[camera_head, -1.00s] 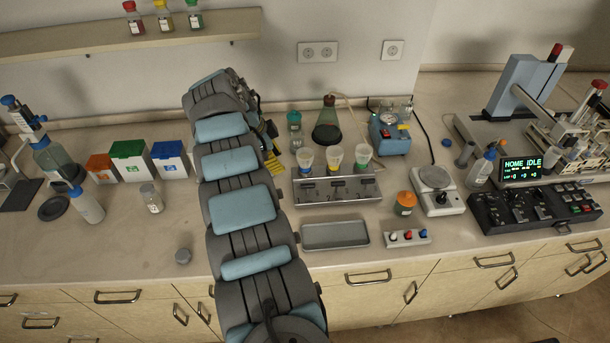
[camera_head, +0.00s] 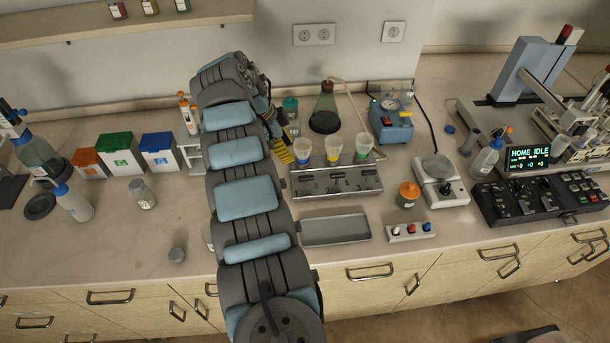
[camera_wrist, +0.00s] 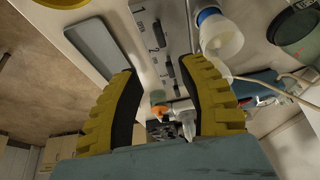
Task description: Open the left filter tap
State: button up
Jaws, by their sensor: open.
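The filter manifold (camera_head: 336,191) is a grey metal bar with a row of taps on its front and blue, yellow and green funnels on top. The left filter tap (camera_head: 308,180) is the dark lever below the blue funnel (camera_head: 302,151). My gripper (camera_head: 282,152) has yellow ribbed fingers and is just left of the manifold. In the wrist view my open gripper (camera_wrist: 160,68) faces along the manifold (camera_wrist: 148,22), whose dark levers and numbers show between and beyond the fingers. Nothing is held. I cannot tell whether a finger touches a lever.
A grey tray (camera_head: 335,231) lies in front of the manifold, and a switch box (camera_head: 411,233) sits to its right. A dark conical flask (camera_head: 325,112) and a blue pump (camera_head: 390,122) stand behind. An orange-lidded jar (camera_head: 408,195) is right of the manifold.

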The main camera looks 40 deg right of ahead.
aim_at(305, 177)
jog(key=x, duration=1.2)
jog(key=shift+s+f, duration=0.1)
jog(key=shift+f, duration=0.25)
grip_shut()
